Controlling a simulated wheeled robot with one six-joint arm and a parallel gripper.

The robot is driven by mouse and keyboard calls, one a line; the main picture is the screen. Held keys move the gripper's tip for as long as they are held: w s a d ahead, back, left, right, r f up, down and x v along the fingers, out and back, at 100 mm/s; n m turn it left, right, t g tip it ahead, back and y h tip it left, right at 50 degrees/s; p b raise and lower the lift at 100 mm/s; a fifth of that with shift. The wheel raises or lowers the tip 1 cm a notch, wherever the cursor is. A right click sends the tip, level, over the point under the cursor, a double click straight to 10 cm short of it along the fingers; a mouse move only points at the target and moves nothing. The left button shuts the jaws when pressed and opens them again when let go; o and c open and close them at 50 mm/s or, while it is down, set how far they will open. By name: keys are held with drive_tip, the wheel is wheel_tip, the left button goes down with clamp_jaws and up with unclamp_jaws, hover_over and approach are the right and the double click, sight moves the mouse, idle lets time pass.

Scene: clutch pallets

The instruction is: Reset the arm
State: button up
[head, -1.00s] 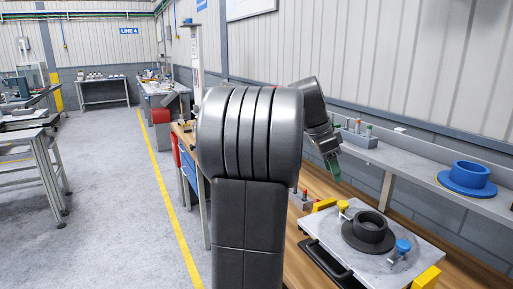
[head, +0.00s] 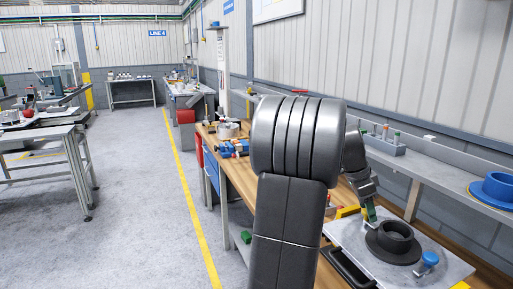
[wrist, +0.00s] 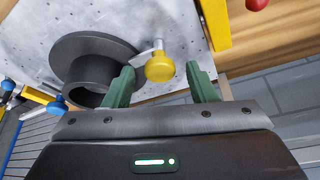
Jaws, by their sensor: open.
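My arm stands in the middle of the head view, and my gripper (head: 370,212) points down at the left part of the pallet plate (head: 445,262). In the wrist view my gripper (wrist: 160,85) has its two green fingers apart with nothing held between them. A yellow-knobbed clamp (wrist: 160,67) shows between and beyond the fingers; I cannot tell whether they touch it. A dark flanged ring (head: 393,243) sits on the plate, and it also shows left of the fingers in the wrist view (wrist: 93,62). A blue-knobbed clamp (head: 429,259) is at its right.
A wooden bench (head: 240,175) runs along the wall, with a blue vise (head: 231,149) on it. A grey shelf (head: 430,175) behind holds a blue flanged part (head: 497,188) and a small peg rack (head: 382,141).

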drive_tip(key=v, duration=1.4)
drive_tip(key=x, duration=1.3)
drive_tip(key=shift+d+f, duration=0.1)
drive_tip(key=shift+f, duration=0.15)
drive_tip(key=shift+d+f, duration=0.15)
drive_tip(key=shift+f, duration=0.05)
drive_tip(key=n+t, duration=0.1)
drive_tip(key=n, duration=0.1)
drive_tip(key=shift+s+r+n, duration=0.1)
drive_tip(key=shift+s+n, duration=0.05)
drive_tip(key=shift+n, duration=0.25)
drive_tip(key=n+t+p, duration=0.1)
drive_tip(key=n, duration=0.2)
drive_tip(key=n+t+y+p, duration=0.1)
drive_tip(key=n, duration=0.2)
drive_tip(key=shift+s+d, duration=0.1)
drive_tip(key=shift+s, duration=0.05)
drive_tip(key=shift+d+n+t+y+p, duration=0.1)
drive_tip(key=shift+n+t+y+p, duration=0.3)
drive_tip(key=shift+n, duration=0.9)
drive_tip(key=shift+d+n+t+y+p, duration=0.15)
drive_tip(key=shift+n+y+p, duration=0.35)
drive_tip(key=shift+n, duration=0.8)
drive_tip(key=shift+n+t+y, duration=0.25)
drive_tip(key=shift+n+y, duration=0.55)
drive_tip(key=shift+n, duration=1.1)
